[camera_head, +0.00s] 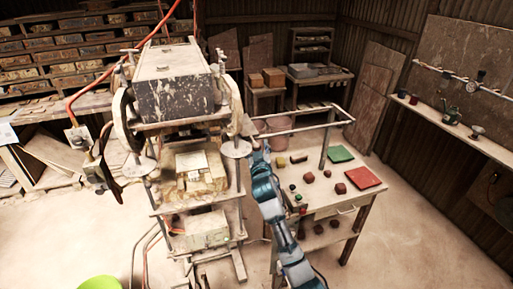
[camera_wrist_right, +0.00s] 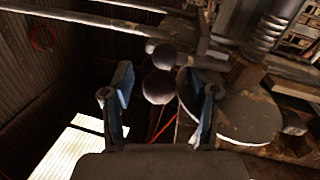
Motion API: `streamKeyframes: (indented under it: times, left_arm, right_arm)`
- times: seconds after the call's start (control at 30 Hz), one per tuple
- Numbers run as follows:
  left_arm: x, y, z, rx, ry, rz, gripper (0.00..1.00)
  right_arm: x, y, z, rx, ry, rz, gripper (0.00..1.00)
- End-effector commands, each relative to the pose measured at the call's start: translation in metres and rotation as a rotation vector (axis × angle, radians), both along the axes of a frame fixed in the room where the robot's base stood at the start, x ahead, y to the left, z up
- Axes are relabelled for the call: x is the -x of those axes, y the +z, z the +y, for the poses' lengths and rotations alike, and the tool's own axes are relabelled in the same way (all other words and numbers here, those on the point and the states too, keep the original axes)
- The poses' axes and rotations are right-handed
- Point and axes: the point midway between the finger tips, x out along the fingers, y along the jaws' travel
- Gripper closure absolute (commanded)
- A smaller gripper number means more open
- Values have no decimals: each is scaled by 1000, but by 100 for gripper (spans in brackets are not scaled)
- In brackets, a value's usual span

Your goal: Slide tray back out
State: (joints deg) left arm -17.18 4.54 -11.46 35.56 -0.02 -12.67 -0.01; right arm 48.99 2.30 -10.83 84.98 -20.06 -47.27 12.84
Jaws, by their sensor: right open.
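The tile press (camera_head: 180,85) stands left of the middle in the head view. A pale, worn block-like part (camera_head: 198,168) sits on its middle level; I cannot tell which part is the tray. My right arm reaches up along the press's right side, its gripper (camera_head: 257,150) near a round plate there. In the right wrist view my right gripper (camera_wrist_right: 156,74) has its two blue-grey fingers spread wide. Two dark round knobs (camera_wrist_right: 159,87) show between and beyond the fingers; contact is not visible. My left gripper is not in view.
A worktable (camera_head: 312,205) right of the press holds several small dark-red pieces, a green sheet (camera_head: 340,153) and a red sheet (camera_head: 363,178). A metal rail frame (camera_head: 300,127) rises at its back. Shelves (camera_head: 45,50) line the back left. The floor (camera_head: 410,225) at right is clear.

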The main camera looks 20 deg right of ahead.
Motion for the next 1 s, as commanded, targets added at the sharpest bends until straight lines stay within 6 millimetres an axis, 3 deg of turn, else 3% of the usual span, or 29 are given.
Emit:
streamKeyframes:
  times: [0.3,0.53,1.0]
  left_arm:
    - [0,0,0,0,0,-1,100]
    - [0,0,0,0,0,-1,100]
    - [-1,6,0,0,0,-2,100]
  right_arm:
    - [-2,0,0,1,0,0,43]
    - [-2,-1,0,1,0,0,100]
    - [-3,1,-11,1,0,0,100]
